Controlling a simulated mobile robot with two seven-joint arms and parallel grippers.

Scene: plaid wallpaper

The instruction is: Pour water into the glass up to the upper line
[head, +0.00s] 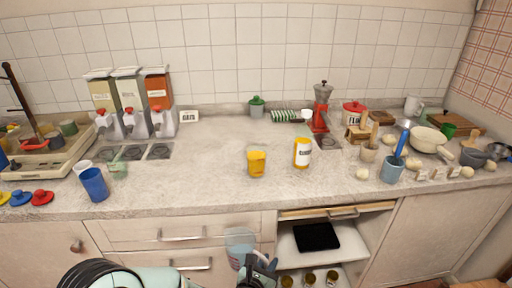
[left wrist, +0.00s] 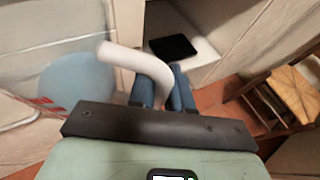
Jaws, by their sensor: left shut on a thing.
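My left gripper (head: 258,266) is shut on the white handle (left wrist: 125,57) of a clear jug (head: 240,245), in front of the counter's edge and below its top. In the left wrist view the dark-blue fingers (left wrist: 164,92) close around the handle; the jug's clear wall, red marks and a light blue area (left wrist: 75,82), perhaps water, show at left. My right gripper is not in view.
A blue cup (head: 94,184), yellow cup (head: 256,163) and yellow-white can (head: 302,152) stand on the counter (head: 200,185). Dispensers (head: 130,100) stand at back left. Below, an open cabinet holds a black flat object (head: 316,237). The counter's front middle is clear.

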